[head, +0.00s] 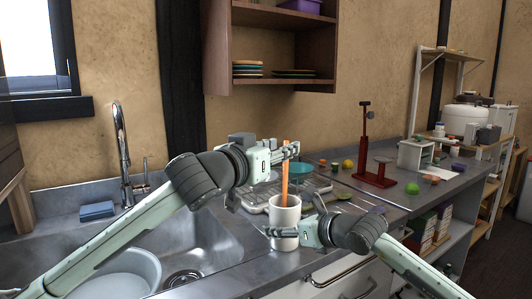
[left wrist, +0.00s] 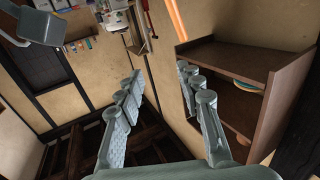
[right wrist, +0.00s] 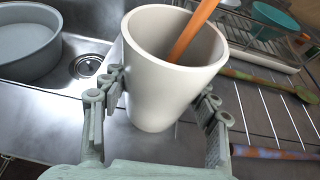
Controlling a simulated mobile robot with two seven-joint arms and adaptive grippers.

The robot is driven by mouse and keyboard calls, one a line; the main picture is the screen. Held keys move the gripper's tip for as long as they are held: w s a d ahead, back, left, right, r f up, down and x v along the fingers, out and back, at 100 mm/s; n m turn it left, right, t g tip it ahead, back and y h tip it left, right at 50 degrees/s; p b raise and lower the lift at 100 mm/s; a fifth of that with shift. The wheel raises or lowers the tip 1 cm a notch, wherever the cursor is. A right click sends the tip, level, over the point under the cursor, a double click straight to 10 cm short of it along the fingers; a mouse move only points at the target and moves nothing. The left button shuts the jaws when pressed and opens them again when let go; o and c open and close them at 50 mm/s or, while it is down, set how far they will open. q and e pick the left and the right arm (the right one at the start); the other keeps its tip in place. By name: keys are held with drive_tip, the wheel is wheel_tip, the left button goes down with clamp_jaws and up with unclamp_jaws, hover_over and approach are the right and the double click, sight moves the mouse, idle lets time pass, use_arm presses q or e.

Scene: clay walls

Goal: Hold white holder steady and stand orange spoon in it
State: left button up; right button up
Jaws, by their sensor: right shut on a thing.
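The white holder (head: 284,216) is an upright, cup-like cylinder at the counter's front, right of the sink. My right gripper (head: 292,233) is shut on its side; the right wrist view shows one finger on each side of the holder (right wrist: 152,98). The orange spoon (head: 285,172) stands in the holder, nearly upright. Its shaft (right wrist: 194,30) goes down inside the rim and its lower end is hidden. My left gripper (head: 291,151) is beside the spoon's upper part. In the left wrist view its fingers (left wrist: 160,88) are apart with nothing between them; the spoon (left wrist: 176,20) shows beyond them.
The sink (head: 190,250) with a grey basin (head: 118,275) lies to the left. A dish rack (head: 252,200) with a teal bowl (head: 300,168) is behind the holder. A green spoon (right wrist: 262,82) lies right of the holder. A red stand (head: 375,178) is farther right.

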use_arm(q)
drive_tip(key=v, duration=1.1)
idle(0.3)
use_arm(e)
drive_tip(key=o, duration=1.6)
